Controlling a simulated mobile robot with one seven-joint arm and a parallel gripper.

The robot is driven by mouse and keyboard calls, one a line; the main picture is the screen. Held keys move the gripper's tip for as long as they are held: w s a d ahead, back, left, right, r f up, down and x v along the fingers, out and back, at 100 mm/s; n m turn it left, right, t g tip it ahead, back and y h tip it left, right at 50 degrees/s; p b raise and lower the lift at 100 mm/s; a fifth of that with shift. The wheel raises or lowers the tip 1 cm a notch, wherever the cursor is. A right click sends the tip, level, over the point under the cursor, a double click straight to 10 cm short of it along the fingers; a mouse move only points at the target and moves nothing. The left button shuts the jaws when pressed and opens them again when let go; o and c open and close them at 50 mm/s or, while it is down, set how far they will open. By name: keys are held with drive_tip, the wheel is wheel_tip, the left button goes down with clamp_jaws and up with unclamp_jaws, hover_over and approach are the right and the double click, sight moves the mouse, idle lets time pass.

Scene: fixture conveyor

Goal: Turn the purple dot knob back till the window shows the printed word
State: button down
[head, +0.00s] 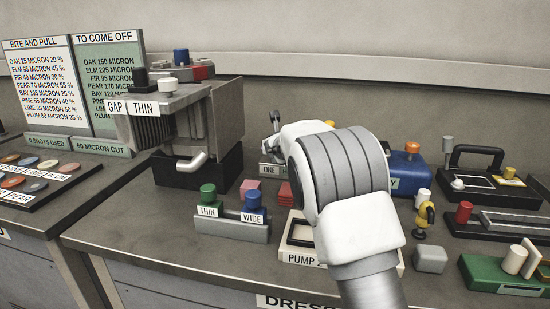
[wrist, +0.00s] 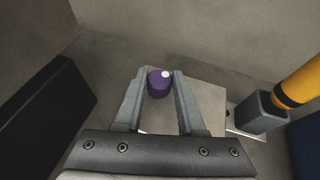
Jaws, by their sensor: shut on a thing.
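The purple knob (wrist: 159,84) has a white dot on its top, toward the upper right. It stands on a pale grey block (wrist: 208,100) in the wrist view. My gripper (wrist: 159,80) is shut on the knob, one finger on each side. In the head view my arm hides the knob and most of the gripper. A part-hidden box there bears a label starting "ONE" (head: 270,170). I cannot see a window or a word in it in either view.
A machine labelled "GAP THIN" (head: 225,118) stands left of my arm. A rack (head: 232,230) with green and blue knobs is in front. A yellow-orange post (wrist: 300,82) in a grey holder (wrist: 260,112) rises close right of the gripper. A dark block (wrist: 50,110) lies left.

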drive_tip(key=n+y+b, duration=0.1)
drive_tip(key=b, duration=0.1)
drive_tip(key=shift+d+f+n+y+b, duration=0.25)
drive_tip(key=shift+d+n+y+b, duration=0.05)
drive_tip(key=shift+n+y, duration=0.1)
drive_tip(key=shift+w+d+n+g+y+b, duration=0.15)
drive_tip(key=shift+n+g+y+b, duration=0.3)
drive_tip(key=shift+n+y, duration=0.4)
drive_tip(key=n+y+p, duration=0.1)
drive_tip(key=n+g+y+p, duration=0.1)
drive_tip(key=shift+r+y, duration=0.35)
drive_tip(key=n+g+y+p, duration=0.2)
drive_tip(key=p, duration=0.2)
drive_tip(key=shift+d+r+n, duration=0.1)
drive_tip(key=shift+n, duration=0.25)
drive_tip(key=n+g+y+p, duration=0.1)
drive_tip(key=n+g+p, duration=0.1)
drive_tip(key=p, duration=0.4)
drive_tip(key=shift+w+y, duration=0.15)
drive_tip(key=shift+y, duration=0.15)
drive_tip(key=n+p, duration=0.1)
drive_tip(key=p, duration=0.2)
drive_tip(key=shift+g+y+p, duration=0.3)
drive_tip(key=shift+g+y, duration=0.05)
drive_tip(key=shift+y, duration=0.05)
drive_tip(key=p, duration=0.1)
drive_tip(key=n+g+p, duration=0.1)
drive_tip(key=p, duration=0.1)
drive_tip(key=shift+w+r+y, duration=0.15)
drive_tip(key=shift+w+y, duration=0.15)
